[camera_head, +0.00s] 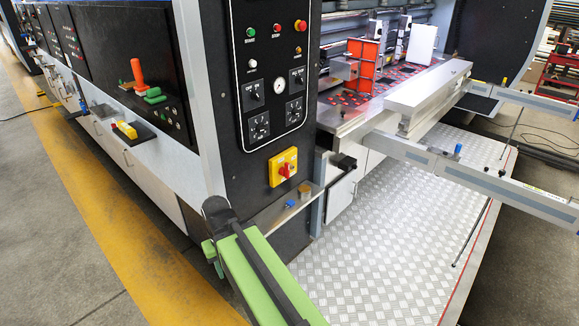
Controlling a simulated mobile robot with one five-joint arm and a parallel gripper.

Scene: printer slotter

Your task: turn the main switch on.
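The main switch (284,168) is a yellow square plate with a red rotary knob in its middle. It sits low on the dark front panel of the machine, below the black control panel. The knob's exact angle is too small to read. My green and black arm (262,270) reaches in from the bottom edge, and its black joint is below and left of the switch, apart from it. Small green parts of mine show left of that joint. My gripper's fingers cannot be made out in this view.
A control panel (268,70) with buttons, a gauge and dark switches is above. A metal ledge (290,207) with small fittings juts out below the switch. A chequer-plate platform (385,235) and metal rails (450,170) lie right. The yellow floor strip (105,195) at left is clear.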

